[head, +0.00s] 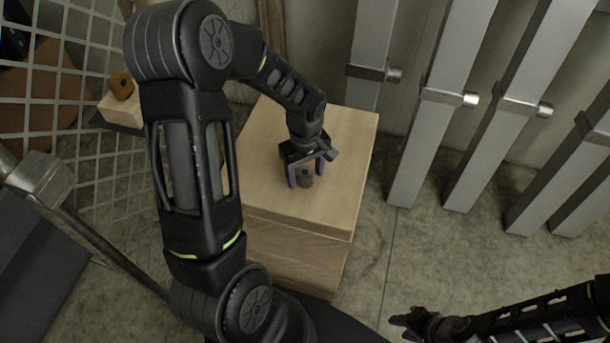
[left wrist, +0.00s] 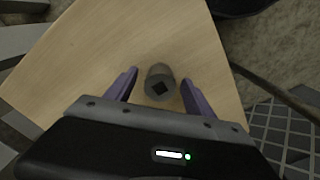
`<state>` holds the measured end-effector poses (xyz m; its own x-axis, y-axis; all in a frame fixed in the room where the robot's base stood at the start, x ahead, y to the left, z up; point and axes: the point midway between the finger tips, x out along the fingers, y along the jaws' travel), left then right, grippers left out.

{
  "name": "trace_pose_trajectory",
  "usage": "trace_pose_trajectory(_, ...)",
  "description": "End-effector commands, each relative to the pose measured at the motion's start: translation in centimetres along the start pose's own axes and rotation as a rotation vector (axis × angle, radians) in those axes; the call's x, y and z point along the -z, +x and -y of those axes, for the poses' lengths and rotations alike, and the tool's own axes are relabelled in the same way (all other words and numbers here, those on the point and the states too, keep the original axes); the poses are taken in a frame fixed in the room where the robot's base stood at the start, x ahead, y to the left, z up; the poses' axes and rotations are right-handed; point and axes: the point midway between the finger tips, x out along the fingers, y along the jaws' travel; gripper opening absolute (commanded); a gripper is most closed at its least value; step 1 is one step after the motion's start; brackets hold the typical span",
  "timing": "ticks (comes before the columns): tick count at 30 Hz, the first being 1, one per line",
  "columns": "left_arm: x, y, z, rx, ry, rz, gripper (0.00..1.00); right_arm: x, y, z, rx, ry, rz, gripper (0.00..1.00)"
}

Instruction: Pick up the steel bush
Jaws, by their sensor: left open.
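The steel bush (head: 305,177) is a small dark grey cylinder standing on the wooden box (head: 262,185). In the left wrist view the fingers of my left gripper (left wrist: 158,88) stand apart from the bush, with a gap on both sides. My right gripper (head: 400,325) is low at the right, away from the box, and appears empty; its finger opening is unclear.
Several upright metal posts (head: 440,100) with clamps stand at the right. The box top around the bush is clear.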

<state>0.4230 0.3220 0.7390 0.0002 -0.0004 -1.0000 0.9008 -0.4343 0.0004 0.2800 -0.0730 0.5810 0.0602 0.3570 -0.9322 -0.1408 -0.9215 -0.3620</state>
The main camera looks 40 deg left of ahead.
Motion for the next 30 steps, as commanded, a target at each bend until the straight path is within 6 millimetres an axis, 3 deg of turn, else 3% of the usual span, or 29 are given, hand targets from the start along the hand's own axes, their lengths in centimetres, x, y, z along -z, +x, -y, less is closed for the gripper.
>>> trace_pose_trajectory(14,0.01,-0.05,0.00,0.000,0.000,0.000,0.62,0.00,0.01,0.00,0.000,0.000,0.000,0.36)
trace_pose_trajectory(30,0.01,-0.05,0.00,0.000,0.000,0.000,0.18,0.00,0.00,0.00,0.000,0.000,0.000,0.36)
